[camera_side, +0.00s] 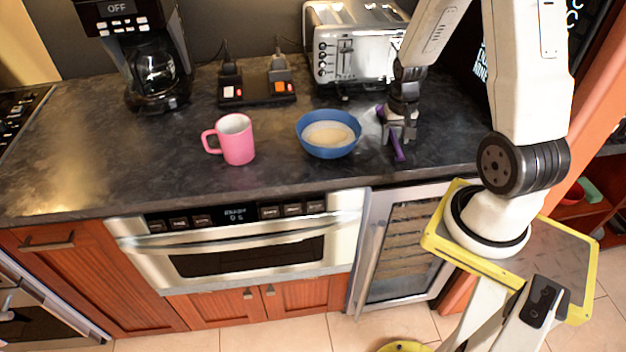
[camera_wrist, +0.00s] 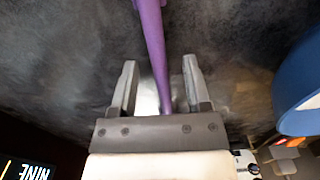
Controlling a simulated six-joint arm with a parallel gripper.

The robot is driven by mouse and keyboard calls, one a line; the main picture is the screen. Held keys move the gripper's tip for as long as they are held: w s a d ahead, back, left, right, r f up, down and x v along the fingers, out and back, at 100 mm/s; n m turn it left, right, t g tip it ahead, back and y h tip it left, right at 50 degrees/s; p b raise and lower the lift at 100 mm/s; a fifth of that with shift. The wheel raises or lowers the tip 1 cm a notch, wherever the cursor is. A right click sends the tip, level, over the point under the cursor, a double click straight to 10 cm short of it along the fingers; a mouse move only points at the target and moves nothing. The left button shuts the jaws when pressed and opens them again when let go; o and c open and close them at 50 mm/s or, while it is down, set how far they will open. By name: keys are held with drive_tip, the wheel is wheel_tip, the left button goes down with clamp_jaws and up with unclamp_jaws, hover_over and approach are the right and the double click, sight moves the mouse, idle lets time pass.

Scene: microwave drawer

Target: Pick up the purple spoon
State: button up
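The purple spoon (camera_side: 397,149) lies on the dark countertop, right of the blue bowl. In the wrist view its handle (camera_wrist: 154,45) runs from the top edge down between my fingers. My gripper (camera_side: 400,136) is low over the spoon at the counter. In the wrist view my gripper (camera_wrist: 160,66) has its two grey fingers apart, one on each side of the handle, with a gap on both sides. The handle is nearer the right finger. The lower end of the spoon is hidden by the gripper body.
The blue bowl (camera_side: 314,149) with pale contents stands close to the left of the gripper. It also shows at the right of the wrist view (camera_wrist: 300,78). A pink mug (camera_side: 238,145) stands farther left. A silver toaster (camera_side: 352,60) is behind. The counter's front edge is close.

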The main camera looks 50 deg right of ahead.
clamp_jaws()
drive_tip(key=shift+r, duration=0.15)
wheel_tip(320, 180, up, 10)
idle(0.9)
idle(0.4)
